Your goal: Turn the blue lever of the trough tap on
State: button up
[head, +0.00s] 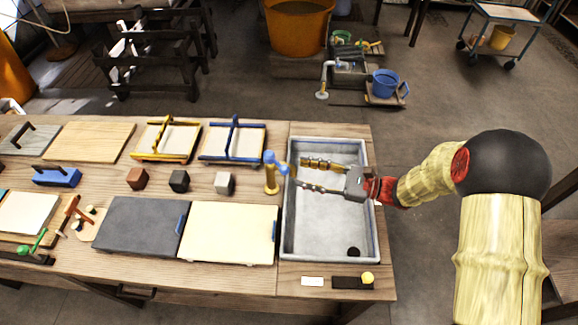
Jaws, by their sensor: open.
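The trough (372,205) is a grey rectangular basin at the right end of the wooden table. A brass tap (271,181) stands at its left edge, near the back. The blue lever (275,160) sits on top of the tap and slants down to the right. My gripper (292,176) reaches in from the right over the trough, its two long fingers spread apart. The fingertips are close to the tap's right side, near the lever's lower end. I cannot tell whether they touch it. Nothing is held between the fingers.
Left of the tap are a white block (224,183), a black block (179,181) and a brown block (137,179). A cream panel (230,233) and a dark panel (138,228) lie nearer the front. A blue-handled frame (233,142) lies behind the blocks. The trough's floor is mostly clear.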

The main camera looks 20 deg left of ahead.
aim_at(285, 169)
jog(key=a, duration=0.2)
jog(key=a+b, duration=0.1)
jog(key=a, duration=0.3)
jog(key=shift+s+a, duration=0.2)
jog(key=shift+s, duration=0.2)
jog(key=shift+c, duration=0.9)
jog(key=c, duration=0.8)
jog(key=shift+s, duration=0.1)
grip_shut()
